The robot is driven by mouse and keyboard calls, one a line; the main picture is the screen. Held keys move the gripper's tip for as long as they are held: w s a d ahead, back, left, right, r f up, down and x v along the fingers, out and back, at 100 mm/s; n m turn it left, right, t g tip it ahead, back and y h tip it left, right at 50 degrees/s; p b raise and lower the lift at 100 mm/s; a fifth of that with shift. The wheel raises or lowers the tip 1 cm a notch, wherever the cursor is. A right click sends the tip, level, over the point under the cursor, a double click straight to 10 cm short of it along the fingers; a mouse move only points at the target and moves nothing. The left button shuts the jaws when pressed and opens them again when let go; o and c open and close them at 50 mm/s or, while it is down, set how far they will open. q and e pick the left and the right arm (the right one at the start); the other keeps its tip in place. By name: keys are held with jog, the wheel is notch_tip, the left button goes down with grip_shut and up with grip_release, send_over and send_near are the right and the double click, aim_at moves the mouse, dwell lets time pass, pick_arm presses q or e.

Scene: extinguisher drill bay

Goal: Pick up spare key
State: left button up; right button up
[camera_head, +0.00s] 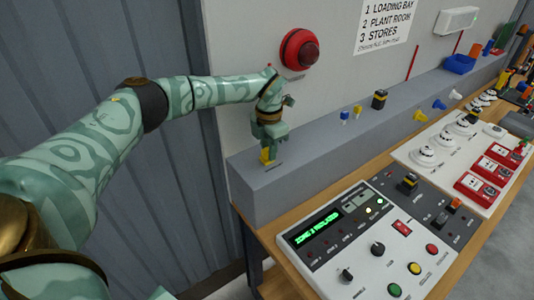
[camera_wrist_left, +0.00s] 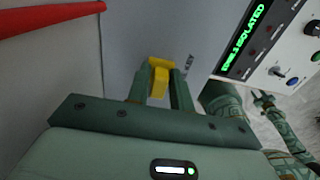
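A small yellow piece, which I take to be the spare key (camera_head: 267,156), stands at the near left end of the grey ledge (camera_head: 258,196). My left gripper (camera_head: 269,146) points down right over it, with the fingers at its upper part. In the left wrist view the key (camera_wrist_left: 159,80) sits between the two green fingertips (camera_wrist_left: 160,88), beside a label partly reading "KEY". It fills most of the gap; whether both fingers press on it I cannot tell.
A red round alarm unit (camera_head: 300,49) is on the wall just above my left wrist. A control panel (camera_head: 372,238) stands on the wooden bench in front of the ledge. Small blue and yellow pieces and a black-yellow block (camera_head: 379,100) stand farther along the ledge.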

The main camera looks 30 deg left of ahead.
pick_arm(q)
grip_shut()
